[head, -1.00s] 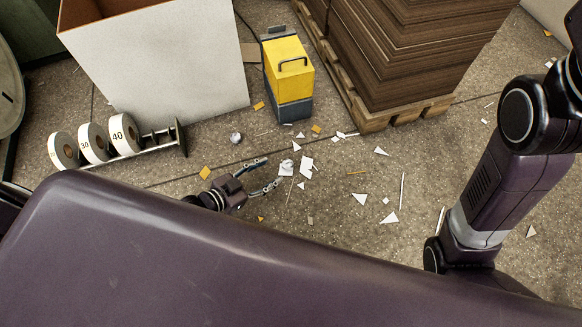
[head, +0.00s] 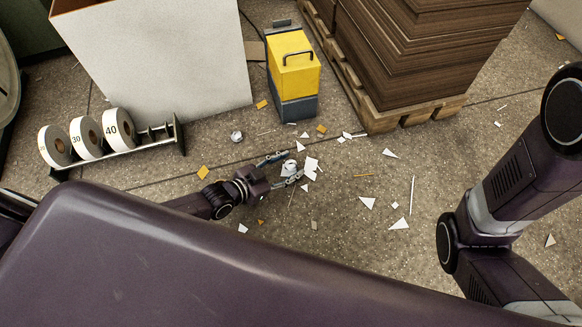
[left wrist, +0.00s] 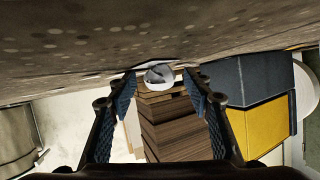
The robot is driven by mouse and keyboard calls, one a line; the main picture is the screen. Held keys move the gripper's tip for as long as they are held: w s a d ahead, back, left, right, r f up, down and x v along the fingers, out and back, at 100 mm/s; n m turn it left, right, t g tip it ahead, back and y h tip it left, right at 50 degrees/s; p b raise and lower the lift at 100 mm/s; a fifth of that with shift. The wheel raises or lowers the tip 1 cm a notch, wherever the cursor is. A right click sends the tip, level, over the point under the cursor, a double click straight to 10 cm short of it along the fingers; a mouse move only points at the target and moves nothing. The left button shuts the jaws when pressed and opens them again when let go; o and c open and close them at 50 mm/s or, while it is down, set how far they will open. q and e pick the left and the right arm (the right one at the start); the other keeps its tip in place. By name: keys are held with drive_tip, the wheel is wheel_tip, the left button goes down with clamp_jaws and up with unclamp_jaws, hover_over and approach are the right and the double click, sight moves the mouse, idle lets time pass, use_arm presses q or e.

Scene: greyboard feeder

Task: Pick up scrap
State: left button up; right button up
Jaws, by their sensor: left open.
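A crumpled white paper ball (head: 289,167) lies on the floor among scattered scraps. My left gripper (head: 291,164) is open, low over the floor, with its fingertips on either side of this ball. In the left wrist view the ball (left wrist: 159,74) shows between the two blue-padded fingers, near their tips; I cannot tell whether they touch it. A white paper piece (head: 311,166) lies just right of the fingertips. Another crumpled ball (head: 237,136) lies farther back, left of the gripper. My right gripper is out of view.
More white scraps (head: 367,203) and orange bits (head: 203,172) are spread over the floor. A reel rack (head: 120,150) and a large white box (head: 165,75) stand at left. A yellow-and-grey case (head: 293,65) and a pallet of stacked board (head: 410,60) stand behind.

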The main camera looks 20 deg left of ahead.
use_arm(q)
drive_tip(key=c, duration=0.8)
drive_tip(key=shift+o, duration=0.2)
drive_tip(key=shift+r, duration=0.1)
